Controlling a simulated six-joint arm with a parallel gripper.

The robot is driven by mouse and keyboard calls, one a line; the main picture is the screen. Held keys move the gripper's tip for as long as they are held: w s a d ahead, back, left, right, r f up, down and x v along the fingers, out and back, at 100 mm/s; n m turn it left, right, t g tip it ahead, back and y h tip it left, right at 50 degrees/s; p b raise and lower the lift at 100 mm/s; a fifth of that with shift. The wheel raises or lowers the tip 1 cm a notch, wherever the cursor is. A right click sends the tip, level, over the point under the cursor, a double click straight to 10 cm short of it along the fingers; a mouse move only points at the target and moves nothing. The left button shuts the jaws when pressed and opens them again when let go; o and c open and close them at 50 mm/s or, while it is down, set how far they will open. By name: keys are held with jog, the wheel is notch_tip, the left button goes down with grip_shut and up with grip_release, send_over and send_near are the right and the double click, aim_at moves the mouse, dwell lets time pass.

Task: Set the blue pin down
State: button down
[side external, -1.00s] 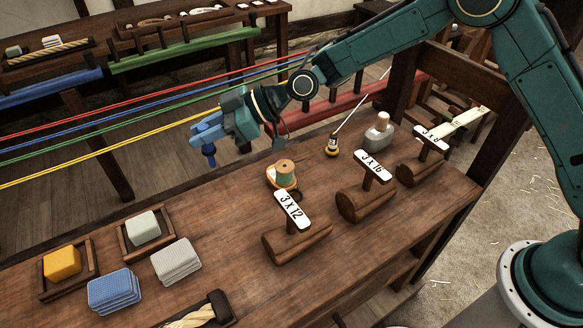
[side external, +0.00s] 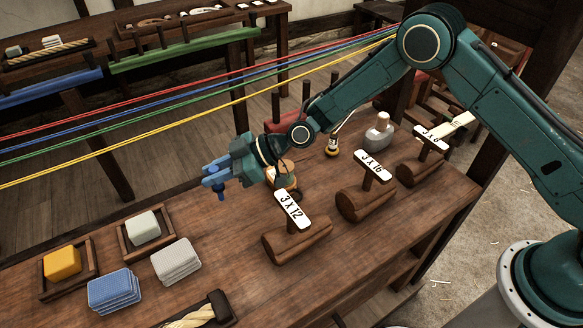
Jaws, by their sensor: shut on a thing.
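My gripper (side external: 214,177) is over the left half of the wooden bench (side external: 225,245). It is shut on the blue pin (side external: 221,194), which points down below the fingers. The fingers hide the pin's upper part. The pin is close above the bench, toward its back edge; I cannot tell whether its tip touches the wood.
A spool (side external: 288,180) is partly hidden behind my arm. Wooden blocks with labels (side external: 292,209) stand to the right. Trays with yellow (side external: 62,262) and pale (side external: 143,227) blocks, and blue (side external: 114,291) and grey (side external: 176,261) cloth stacks, lie left. Coloured ropes (side external: 180,107) stretch behind.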

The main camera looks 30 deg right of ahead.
jog(key=shift+f, duration=1.8)
jog(key=shift+f, duration=0.15)
jog(key=c, duration=1.2)
grip_release()
jog(key=shift+c, duration=0.2)
jog(key=shift+d+r, duration=0.15)
jog(key=shift+r, duration=0.05)
jog(key=v, duration=1.1)
jog(key=shift+d+r, duration=0.25)
jog(key=shift+d, duration=0.05)
jog(key=shift+s, duration=0.15)
